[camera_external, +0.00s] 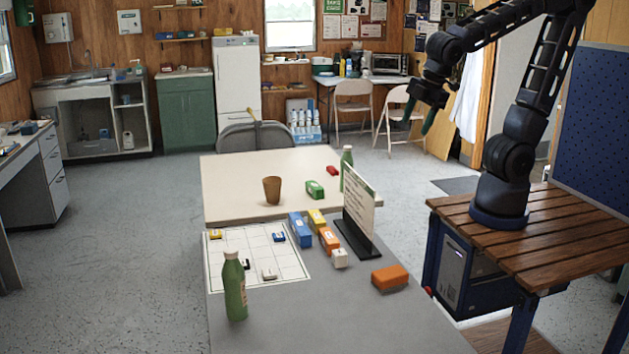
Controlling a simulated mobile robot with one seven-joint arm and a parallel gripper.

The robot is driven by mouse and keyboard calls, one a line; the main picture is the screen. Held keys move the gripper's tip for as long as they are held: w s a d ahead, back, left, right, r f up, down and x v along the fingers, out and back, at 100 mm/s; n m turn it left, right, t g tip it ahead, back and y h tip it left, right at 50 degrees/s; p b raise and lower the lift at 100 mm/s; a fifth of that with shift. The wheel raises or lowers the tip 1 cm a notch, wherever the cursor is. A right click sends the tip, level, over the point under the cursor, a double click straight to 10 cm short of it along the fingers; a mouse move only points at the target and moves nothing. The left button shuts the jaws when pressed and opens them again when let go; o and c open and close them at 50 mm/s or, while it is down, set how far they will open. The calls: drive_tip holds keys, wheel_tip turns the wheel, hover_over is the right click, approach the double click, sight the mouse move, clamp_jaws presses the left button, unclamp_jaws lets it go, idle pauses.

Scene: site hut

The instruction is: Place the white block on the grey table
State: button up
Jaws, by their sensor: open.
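A small white block (340,258) sits on the grey table (345,315), just in front of the orange block and beside the sign's base. Another small whitish piece (269,274) lies on the white grid sheet on the same table. My gripper (419,115) is open and empty, raised in the air at the upper right, well above and behind the tables. It is apart from every block.
A sign (359,212) stands upright on a black base. Orange blocks (390,278), yellow and blue (299,229) blocks and a green bottle (235,288) share the grey table. A beige table (240,178) adjoins behind, bearing a brown cup (272,190) and another bottle (347,167).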

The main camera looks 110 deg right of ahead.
drive_tip(key=s+a+r+m+t+y, duration=0.1)
drive_tip(key=s+r+m+y, duration=0.1)
drive_tip(key=s, duration=0.8)
drive_tip(key=shift+a+r+m+t, duration=0.3)
drive_tip(key=shift+r+m+t, duration=0.1)
drive_tip(key=shift+r+m, duration=0.6)
